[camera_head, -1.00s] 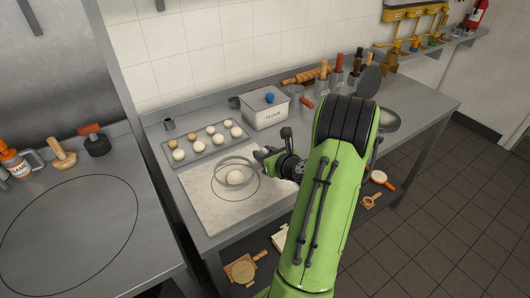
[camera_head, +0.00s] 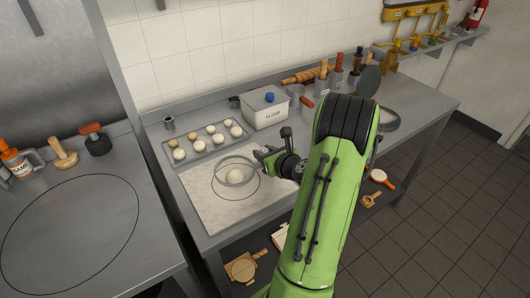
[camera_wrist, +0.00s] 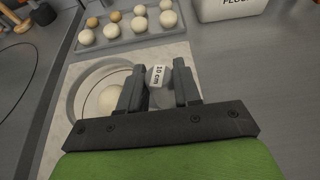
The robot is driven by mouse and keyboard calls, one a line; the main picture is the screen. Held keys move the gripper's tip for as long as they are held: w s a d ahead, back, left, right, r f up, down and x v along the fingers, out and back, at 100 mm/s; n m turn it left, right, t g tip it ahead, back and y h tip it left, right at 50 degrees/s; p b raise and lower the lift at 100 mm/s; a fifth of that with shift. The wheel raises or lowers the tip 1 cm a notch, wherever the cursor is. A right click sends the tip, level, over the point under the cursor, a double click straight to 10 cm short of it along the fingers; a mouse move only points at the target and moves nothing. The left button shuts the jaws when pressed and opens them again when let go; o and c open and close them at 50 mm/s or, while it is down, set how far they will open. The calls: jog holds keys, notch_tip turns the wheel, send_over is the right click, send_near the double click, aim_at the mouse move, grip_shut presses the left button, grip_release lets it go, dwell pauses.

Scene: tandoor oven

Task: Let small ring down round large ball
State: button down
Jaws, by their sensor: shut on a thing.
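The small ring (camera_head: 256,164) is a thin grey metal band with a "10 cm" tag (camera_wrist: 156,76). My gripper (camera_head: 262,158) is shut on the tagged part at its right side. In the wrist view the two fingers (camera_wrist: 159,84) sit on either side of the tag. The large ball (camera_head: 235,177) is pale dough on the marble board (camera_head: 207,213). It appears inside the ring's outline in both views; the wrist view shows the ball (camera_wrist: 110,100) partly hidden by a finger. The ring looks held around or just above it; its height over the board is hard to tell.
A thin dark circle is drawn on the board around the ball. A tray (camera_head: 204,154) with several dough balls lies behind the board. A white flour box (camera_head: 265,108) stands at the back right. The board's front is clear.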

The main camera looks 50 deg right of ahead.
jog(key=shift+f, duration=0.1)
jog(key=shift+f+b, duration=1.2)
jog(key=shift+f, duration=0.25)
jog(key=shift+f+b, duration=0.3)
jog(key=shift+f, duration=0.3)
jog(key=c, duration=0.7)
grip_release()
jog(key=shift+v, duration=4.05)
